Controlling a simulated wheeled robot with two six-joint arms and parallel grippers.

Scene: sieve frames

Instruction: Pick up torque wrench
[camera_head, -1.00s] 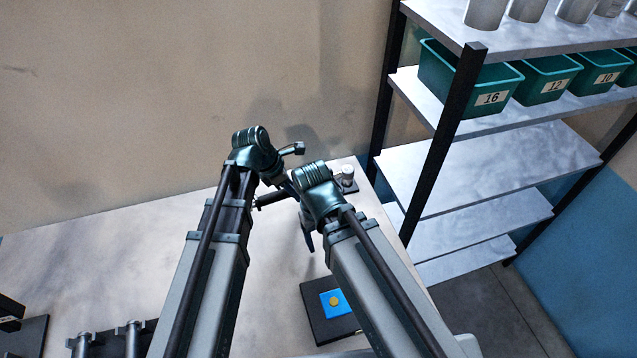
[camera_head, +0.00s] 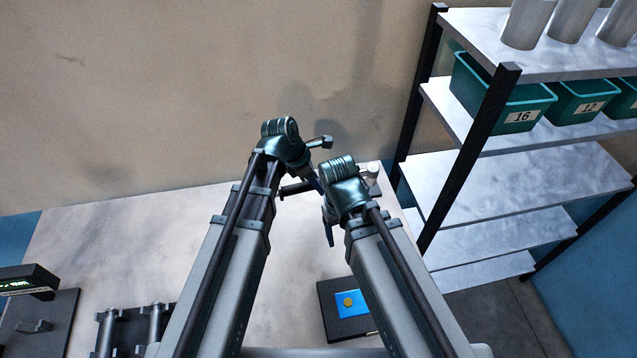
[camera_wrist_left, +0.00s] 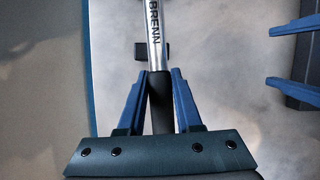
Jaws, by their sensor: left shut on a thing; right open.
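The torque wrench (camera_wrist_left: 153,40) shows in the left wrist view as a silver shaft with dark lettering and a black handle. My left gripper (camera_wrist_left: 160,74) has its blue fingers on both sides of the black handle and is shut on it. The shaft runs away from the gripper to the top edge, so the far end is out of view. In the head view my arms mostly hide the wrench. My right gripper (camera_wrist_left: 270,57) is open, its two blue fingers apart at the right of the wrist view, with nothing seen between them. Its finger also shows in the head view (camera_head: 329,228).
A black pad with a blue square (camera_head: 350,303) lies on the table (camera_head: 110,235) at the front right. A dark device with a lit display (camera_head: 28,281) and a dark rack (camera_head: 130,330) stand at left. Shelves with teal bins (camera_head: 497,95) stand at right.

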